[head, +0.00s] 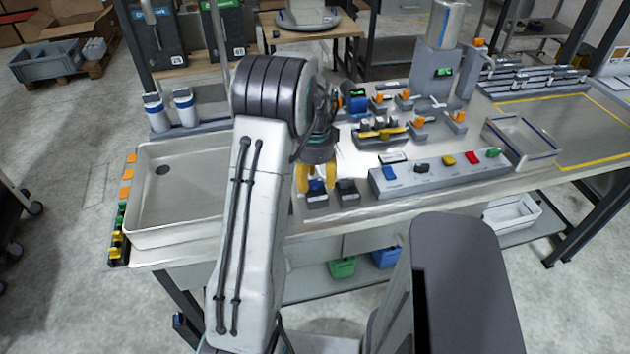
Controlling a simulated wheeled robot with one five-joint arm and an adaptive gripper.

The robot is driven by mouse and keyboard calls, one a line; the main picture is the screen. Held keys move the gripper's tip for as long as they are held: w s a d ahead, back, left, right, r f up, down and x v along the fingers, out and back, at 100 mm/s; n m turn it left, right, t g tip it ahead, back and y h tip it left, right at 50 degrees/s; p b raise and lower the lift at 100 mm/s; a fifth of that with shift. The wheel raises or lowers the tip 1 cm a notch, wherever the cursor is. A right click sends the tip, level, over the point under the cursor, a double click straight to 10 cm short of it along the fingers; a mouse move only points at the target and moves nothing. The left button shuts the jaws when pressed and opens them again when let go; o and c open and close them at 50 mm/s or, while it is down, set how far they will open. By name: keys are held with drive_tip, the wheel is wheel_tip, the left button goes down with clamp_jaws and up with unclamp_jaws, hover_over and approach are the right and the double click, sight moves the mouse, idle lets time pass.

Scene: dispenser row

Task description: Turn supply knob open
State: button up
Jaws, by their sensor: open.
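My gripper (316,178) hangs over the bench near its front edge, with yellow fingers pointing down. The fingers are apart, one on each side of a small blue knob (316,186) on a grey base. I cannot tell whether they touch it. A similar dark knob (347,187) on its own base stands just to the right. No readable label shows which one is the supply knob. My gripper and arm hide part of the bench behind them.
A grey button box (440,177) with coloured buttons lies to the right. Orange-handled valves (457,121) and a yellow-handled fixture (382,134) stand behind. A sink basin (180,195) is at the left. Two white bottles (185,107) stand behind the basin.

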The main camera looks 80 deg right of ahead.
drive_tip(key=shift+f, duration=0.5)
drive_tip(key=shift+o, duration=0.3)
clamp_jaws()
